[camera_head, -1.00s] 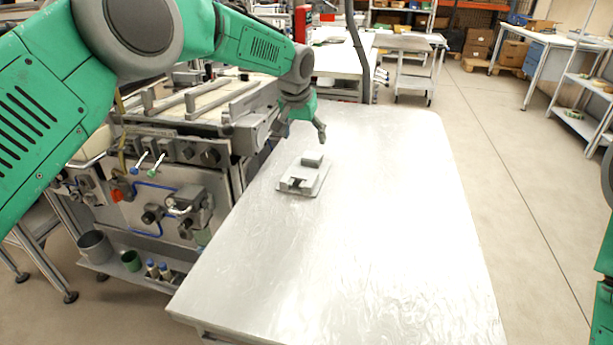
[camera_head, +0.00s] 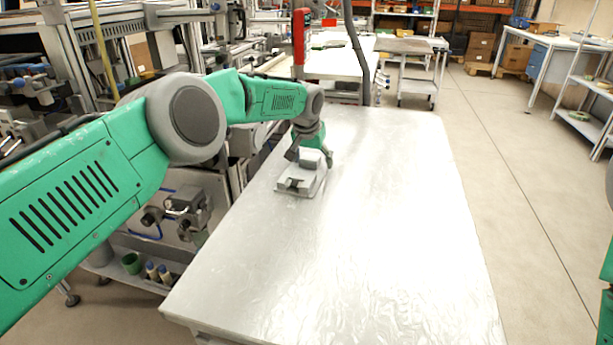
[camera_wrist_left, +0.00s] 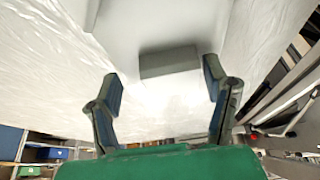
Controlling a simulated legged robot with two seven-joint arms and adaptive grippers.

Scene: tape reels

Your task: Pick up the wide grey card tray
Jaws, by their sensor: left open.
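The grey card tray (camera_head: 297,184) lies on the shiny silver table, left of its middle. It has a flat base, a notched block at its near end and a smaller raised block at its far end. My left gripper (camera_head: 311,158) is over the far end, its fingers open on either side of the smaller block. In the left wrist view, the open left gripper (camera_wrist_left: 164,86) has one finger on each side of the tray's darker grey block (camera_wrist_left: 169,62). I cannot tell whether the fingers touch it. My right gripper is out of view.
The silver table (camera_head: 390,240) is bare apart from the tray, with wide free room to the right and near side. A machine with valves and tubes (camera_head: 180,210) stands close along its left side. A small cart (camera_head: 415,65) stands beyond the far end.

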